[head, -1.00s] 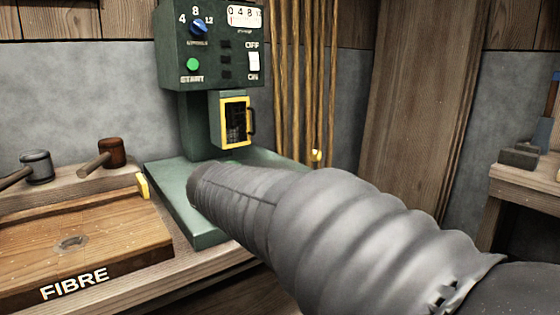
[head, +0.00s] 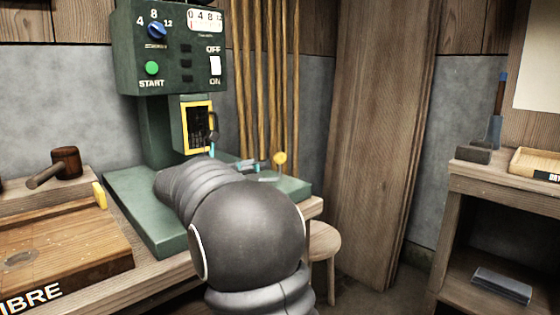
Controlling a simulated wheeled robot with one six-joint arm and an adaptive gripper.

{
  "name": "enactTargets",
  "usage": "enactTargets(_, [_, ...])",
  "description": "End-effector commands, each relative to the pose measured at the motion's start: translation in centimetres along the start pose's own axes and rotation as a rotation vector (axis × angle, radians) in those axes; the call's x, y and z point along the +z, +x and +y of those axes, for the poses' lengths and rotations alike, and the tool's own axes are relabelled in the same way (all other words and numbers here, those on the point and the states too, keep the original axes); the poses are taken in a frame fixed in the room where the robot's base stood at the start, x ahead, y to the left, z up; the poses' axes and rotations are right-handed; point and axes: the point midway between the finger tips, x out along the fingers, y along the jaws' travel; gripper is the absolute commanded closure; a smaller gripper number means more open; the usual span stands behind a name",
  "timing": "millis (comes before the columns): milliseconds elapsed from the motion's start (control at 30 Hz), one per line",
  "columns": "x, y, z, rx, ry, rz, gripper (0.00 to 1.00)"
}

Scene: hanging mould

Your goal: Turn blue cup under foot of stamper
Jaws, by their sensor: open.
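The green stamper (head: 165,60) stands on the bench at the left of centre, with its dials and switch on top. A yellow-framed window (head: 197,126) is on its lower front. My grey sleeved arm lies across its green base (head: 130,205). Small blue parts (head: 245,163) show just past the arm, near a yellow knob (head: 280,158). I cannot tell whether they belong to the blue cup, which is otherwise hidden. The stamper's foot is not clearly seen. My gripper is hidden behind my arm.
A round stool (head: 322,242) stands by the bench's right end. Vertical rods (head: 270,80) and a wide plank (head: 380,130) stand behind. A shelf (head: 500,180) stands at the right.

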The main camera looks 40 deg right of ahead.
Motion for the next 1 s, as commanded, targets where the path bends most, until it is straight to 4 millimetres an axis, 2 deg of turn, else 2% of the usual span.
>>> enactTargets(33, [-0.1, 1.1, -0.1, -0.003, 0.0, 0.0, 0.39])
enactTargets(300, [-0.1, 5.9, 0.0, -0.002, 0.001, 0.001, 0.39])
enactTargets(500, [-0.1, 8.3, 0.0, 0.0, 0.001, 0.001, 0.39])
enactTargets(667, [0.0, 9.0, 0.0, 0.001, 0.001, 0.0, 0.39])
enactTargets(933, [0.0, 9.1, 0.0, 0.002, 0.001, 0.001, 0.39])
enactTargets(967, [0.0, 9.1, 0.0, 0.002, 0.001, 0.001, 0.44])
enactTargets(1000, [0.0, 9.1, 0.0, 0.002, 0.001, 0.001, 0.54])
